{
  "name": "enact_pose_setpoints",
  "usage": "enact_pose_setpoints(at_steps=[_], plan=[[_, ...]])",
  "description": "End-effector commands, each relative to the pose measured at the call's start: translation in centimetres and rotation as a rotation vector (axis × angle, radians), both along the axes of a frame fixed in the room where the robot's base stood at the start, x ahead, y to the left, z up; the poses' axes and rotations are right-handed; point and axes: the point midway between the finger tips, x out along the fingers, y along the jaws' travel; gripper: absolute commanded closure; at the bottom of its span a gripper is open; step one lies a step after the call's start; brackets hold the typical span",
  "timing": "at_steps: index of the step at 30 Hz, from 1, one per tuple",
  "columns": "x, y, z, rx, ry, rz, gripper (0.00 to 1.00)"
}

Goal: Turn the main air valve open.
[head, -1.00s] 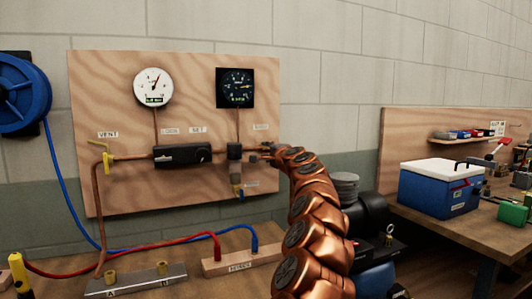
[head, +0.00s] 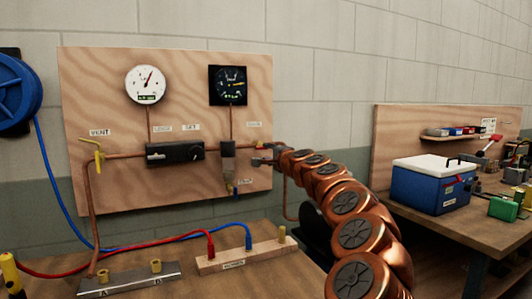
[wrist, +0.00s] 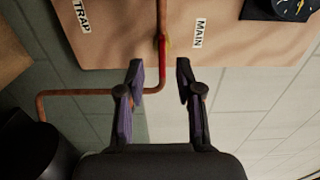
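The main valve shows in the wrist view as a red lever (wrist: 163,54) with a little yellow beside it. It lies over the copper pipe and looks roughly in line with it, beside the MAIN label (wrist: 198,32). My gripper (wrist: 160,72) is open, its two dark fingers either side of the line of the pipe. The lever is just beyond the fingertips, between their lines, and nothing is held. In the head view my gripper (head: 264,156) is at the panel's right edge and hides the valve.
The wooden panel (head: 100,185) carries a white gauge (head: 146,84), a black gauge (head: 228,85), a black regulator (head: 175,153) and a yellow vent lever (head: 98,155).

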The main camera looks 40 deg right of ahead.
Motion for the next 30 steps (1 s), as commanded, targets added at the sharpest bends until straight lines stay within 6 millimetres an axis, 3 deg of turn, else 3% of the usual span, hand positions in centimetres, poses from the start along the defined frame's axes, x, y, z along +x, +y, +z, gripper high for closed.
enact_pose_setpoints(at_steps=[12,30], plan=[[-3.4,1.2,0.2,-0.002,-0.003,-0.001,0.65],[-3.8,1.4,0.1,-0.002,-0.002,0.0,0.65]])
